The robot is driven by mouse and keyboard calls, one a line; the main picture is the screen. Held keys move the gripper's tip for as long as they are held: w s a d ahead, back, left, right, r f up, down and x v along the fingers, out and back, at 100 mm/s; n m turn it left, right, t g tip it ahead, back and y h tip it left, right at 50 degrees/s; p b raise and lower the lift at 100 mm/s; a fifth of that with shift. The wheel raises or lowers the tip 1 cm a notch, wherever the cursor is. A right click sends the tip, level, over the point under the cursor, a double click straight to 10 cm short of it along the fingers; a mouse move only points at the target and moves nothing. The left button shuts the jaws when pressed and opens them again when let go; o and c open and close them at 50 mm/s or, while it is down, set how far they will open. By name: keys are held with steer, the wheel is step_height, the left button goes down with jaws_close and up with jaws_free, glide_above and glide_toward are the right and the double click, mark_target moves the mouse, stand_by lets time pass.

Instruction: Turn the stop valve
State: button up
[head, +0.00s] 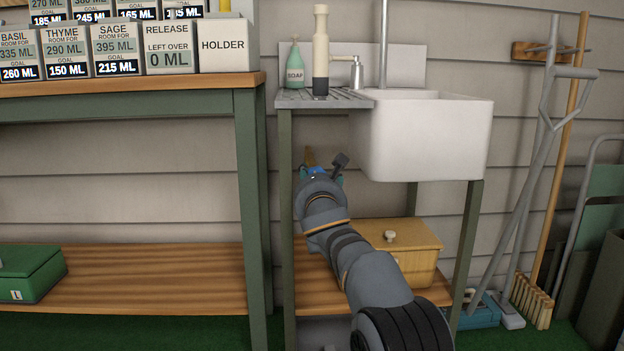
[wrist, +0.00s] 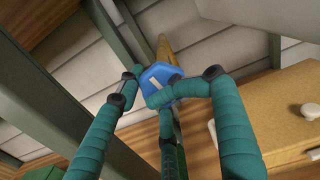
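The stop valve's blue handle (wrist: 161,76), with a pale stripe, is on a tan, brass-coloured pipe (wrist: 167,49) under the sink. In the head view a bit of the blue handle (head: 318,171) shows just beyond my wrist. My gripper (wrist: 143,86) has teal fingers at the handle. The left fingertip is at its left edge, and the right one crosses its lower front. I cannot tell whether both touch it or are closed on it. In the head view my gripper (head: 322,174) is mostly hidden by my arm.
The white sink (head: 425,135) and its metal stand are above and right. A wooden box (head: 410,262) with a pale knob sits on the lower shelf; it is at right in the wrist view (wrist: 268,115). A green post (head: 286,220) stands close left.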

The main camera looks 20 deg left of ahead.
steer(key=o, duration=0.4)
steer(key=shift+w+d, duration=0.35)
steer(key=shift+d, duration=0.3)
steer(key=shift+c, duration=0.2)
steer(key=shift+s+a, duration=0.1)
steer(key=shift+a, duration=0.1)
steer(key=shift+s, duration=0.1)
steer(key=shift+s, duration=0.2)
steer(key=v, duration=1.1)
steer(key=shift+s+d, duration=0.15)
steer(key=shift+d, duration=0.1)
steer(key=shift+r, duration=0.1)
